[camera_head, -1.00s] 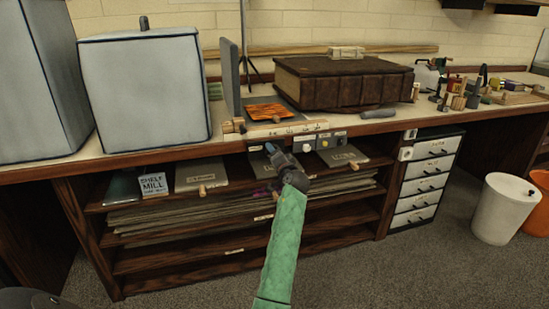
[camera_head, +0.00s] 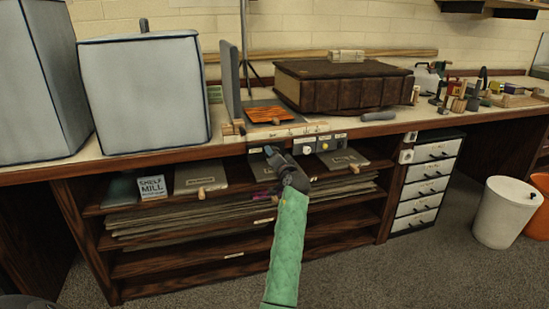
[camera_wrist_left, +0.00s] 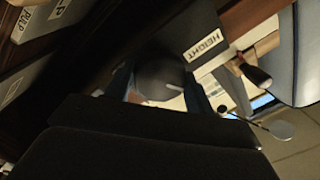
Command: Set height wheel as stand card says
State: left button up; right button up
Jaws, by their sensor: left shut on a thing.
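My left gripper (camera_head: 274,155) is at the front edge of the bench, left of a row of small controls. In the left wrist view its fingers (camera_wrist_left: 160,84) are shut around a dark round wheel (camera_wrist_left: 158,68) with a short white mark. A plate labelled HEIGHT (camera_wrist_left: 203,46) is beside the wheel. In the head view the gripper hides the wheel. A small standing card reading SHELF MILL (camera_head: 152,187) is on the upper shelf at the left; its smaller lines are too small to read. My right gripper is not in view.
Pale knobs (camera_head: 306,149) are on the front panel right of the gripper. Flat folders (camera_head: 200,176) lie on the shelf below. A large brown book (camera_head: 345,88) and an orange patterned sheet (camera_head: 270,114) are on the bench above. Covered grey boxes (camera_head: 145,95) stand at left.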

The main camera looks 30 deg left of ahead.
pick_arm(q)
jog(key=shift+f, duration=0.15)
jog(key=o, duration=1)
jog(key=shift+c, duration=0.2)
jog(key=shift+s, duration=0.1)
jog(key=v, duration=0.7)
jog(key=shift+s+d+p, duration=0.2)
jog(key=shift+d+p, duration=0.05)
jog(key=shift+p, duration=0.15)
